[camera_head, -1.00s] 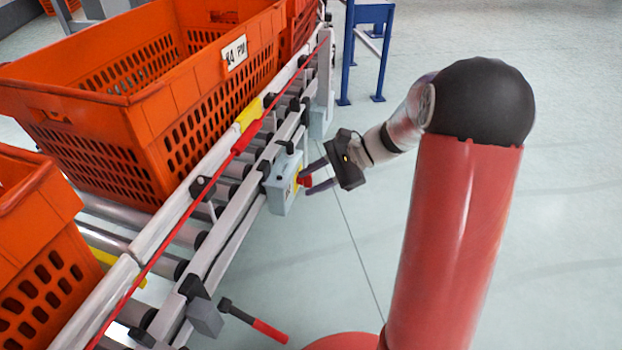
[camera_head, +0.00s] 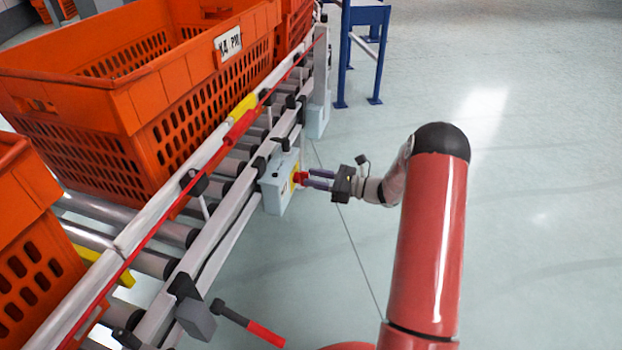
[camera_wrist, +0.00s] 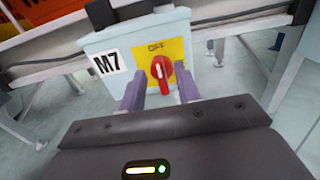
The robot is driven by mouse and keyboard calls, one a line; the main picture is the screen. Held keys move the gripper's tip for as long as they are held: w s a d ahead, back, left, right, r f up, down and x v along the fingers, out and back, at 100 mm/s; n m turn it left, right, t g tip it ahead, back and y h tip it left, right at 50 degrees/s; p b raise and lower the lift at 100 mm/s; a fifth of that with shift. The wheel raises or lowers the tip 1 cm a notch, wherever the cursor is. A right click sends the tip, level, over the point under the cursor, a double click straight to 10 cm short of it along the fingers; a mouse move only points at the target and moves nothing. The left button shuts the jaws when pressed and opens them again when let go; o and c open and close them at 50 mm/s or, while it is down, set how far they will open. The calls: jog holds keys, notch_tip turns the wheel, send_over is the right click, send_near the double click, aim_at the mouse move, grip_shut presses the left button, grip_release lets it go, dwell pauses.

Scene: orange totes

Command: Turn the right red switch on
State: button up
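A red rotary switch (camera_head: 299,178) sits on the yellow plate of a light grey box (camera_head: 277,185) on the conveyor's side. In the wrist view the red switch (camera_wrist: 161,72) has a white pointer line, close to upright, below lettering that seems to read OFF. The box there bears an "M7" label (camera_wrist: 107,64). My gripper (camera_head: 314,180) is in front of the switch. In the wrist view my gripper (camera_wrist: 160,86) is open, with one purple finger on each side of the knob. A gap shows between knob and fingers; contact in depth is unclear.
Orange totes (camera_head: 150,85) stand on the roller conveyor at left. A grey bracket (camera_head: 196,320) and a red-handled lever (camera_head: 264,333) stick out nearer me. A blue stand (camera_head: 362,14) is behind. The floor at right is clear.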

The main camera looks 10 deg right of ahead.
jog(key=shift+x, duration=0.8)
grip_shut()
jog(key=shift+r+m+p, duration=0.15)
jog(key=shift+m+p, duration=0.25)
jog(key=shift+p, duration=0.1)
jog(key=m+p, duration=0.3)
jog(key=m, duration=0.2)
jog(key=f+m+p, duration=0.1)
jog(key=m+p, duration=0.2)
jog(key=m, duration=0.3)
jog(key=w+m+p, duration=0.1)
jog(key=m+p, duration=0.2)
jog(key=m, duration=0.3)
jog(key=shift+w+d+f+p, duration=0.15)
jog(key=shift+d+p, duration=0.1)
jog(key=shift+p, duration=0.15)
grip_release()
jog(key=shift+a+f, duration=0.1)
